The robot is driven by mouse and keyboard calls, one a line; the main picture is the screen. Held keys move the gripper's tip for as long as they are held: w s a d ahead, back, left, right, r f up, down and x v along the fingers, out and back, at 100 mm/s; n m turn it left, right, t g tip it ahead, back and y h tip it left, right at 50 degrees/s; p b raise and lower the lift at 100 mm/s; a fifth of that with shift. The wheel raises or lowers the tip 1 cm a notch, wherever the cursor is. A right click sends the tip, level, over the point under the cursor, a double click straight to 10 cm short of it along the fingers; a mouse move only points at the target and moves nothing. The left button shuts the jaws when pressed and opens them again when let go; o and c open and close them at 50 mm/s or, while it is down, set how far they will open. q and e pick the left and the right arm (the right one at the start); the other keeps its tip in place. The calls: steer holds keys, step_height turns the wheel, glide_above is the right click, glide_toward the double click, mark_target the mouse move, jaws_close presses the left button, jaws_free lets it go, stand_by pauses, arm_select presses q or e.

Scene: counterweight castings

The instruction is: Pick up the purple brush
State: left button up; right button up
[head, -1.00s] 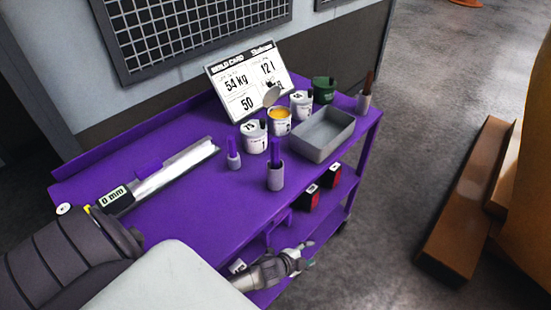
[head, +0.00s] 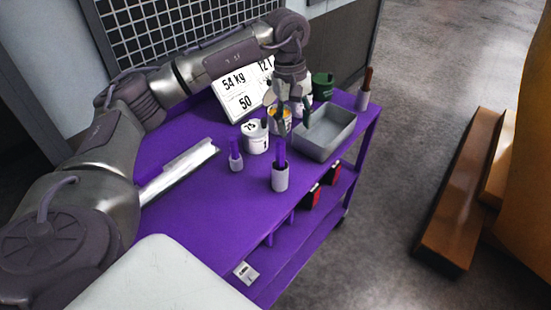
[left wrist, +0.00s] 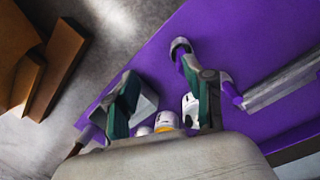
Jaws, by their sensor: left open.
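The purple brush (head: 281,152) stands upright in a grey cup (head: 280,180) near the front edge of the purple cart. In the left wrist view the cup (left wrist: 180,44) is beyond the tip of the right-hand finger, with the purple handle partly hidden. My left gripper (head: 292,112) points down over the tins, behind the cup and apart from the brush. Its fingers (left wrist: 155,95) are spread and empty. My right gripper is not in view.
A smaller purple-handled item (head: 236,155) stands left of the brush. A white tin (head: 255,138), a yellow-topped tin (head: 273,121) and a grey tray (head: 322,142) are close by. A brown-handled item (head: 366,92) stands at the right corner. The cart's front left (head: 205,225) is clear.

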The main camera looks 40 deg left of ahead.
mark_target(280, 139)
arm_select(q)
steer(key=a, duration=0.1)
steer(key=a+y, duration=0.1)
steer(key=a+r, duration=0.1)
steer(key=shift+s+a+r+y, duration=0.1)
steer(key=shift+s+a+y, duration=0.15)
steer(key=shift+s+y, duration=0.05)
step_height(280, 139, down, 7)
steer(key=shift+f+p, duration=0.1)
steer(key=shift+p, duration=1)
steer(key=shift+f, duration=0.3)
steer(key=f+p, duration=0.1)
steer(key=f, duration=0.1)
steer(key=f+p, duration=0.2)
steer(key=shift+s+d+f, duration=0.2)
steer(key=shift+f, duration=0.5)
jaws_close()
